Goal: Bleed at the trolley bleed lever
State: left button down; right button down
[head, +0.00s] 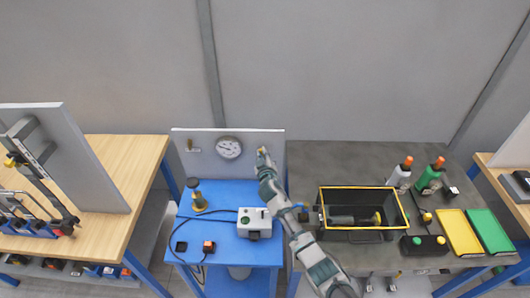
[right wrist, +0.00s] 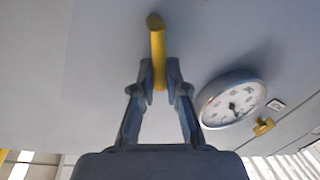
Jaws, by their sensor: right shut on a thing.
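A yellow rod-like lever (right wrist: 158,45) sticks out at the grey back panel (head: 205,165) of the blue trolley; I take it for the bleed lever. My right gripper (right wrist: 160,78) is shut on it, with one finger on each side. In the head view my right gripper (head: 262,153) is at the panel's right part, and the lever is mostly hidden there. A round white pressure gauge (head: 229,147) is on the panel left of the gripper. It also shows in the right wrist view (right wrist: 232,101). My left gripper is not in view.
A small brass fitting (head: 191,146) is on the panel's left part. The blue trolley top (head: 222,203) carries a grey-white box (head: 254,222) with a cable and a brass-and-black piece (head: 198,200). A yellow-rimmed black bin (head: 362,189) stands on the grey table to the right.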

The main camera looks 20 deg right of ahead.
jog(key=shift+w+a+f+n+g+h, duration=0.1)
jog(key=shift+a+f+n+g+h, duration=0.45)
jog(key=shift+n, duration=1.1)
jog(key=shift+w+a+f+n+g+h, duration=0.1)
jog(key=shift+a+f+n+h, duration=0.2)
jog(key=shift+f+n, duration=0.9)
jog(key=shift+w+a+f+n+g+h, duration=0.1)
jog(key=shift+a+f+n+g+h, duration=0.25)
jog(key=shift+n, duration=1.7)
jog(key=c, duration=1.2)
grip_release()
jog(key=shift+f, duration=0.1)
jog(key=shift+w+a, duration=0.1)
jog(key=v, duration=1.2)
jog(key=shift+f, duration=0.15)
jog(key=shift+a, duration=0.1)
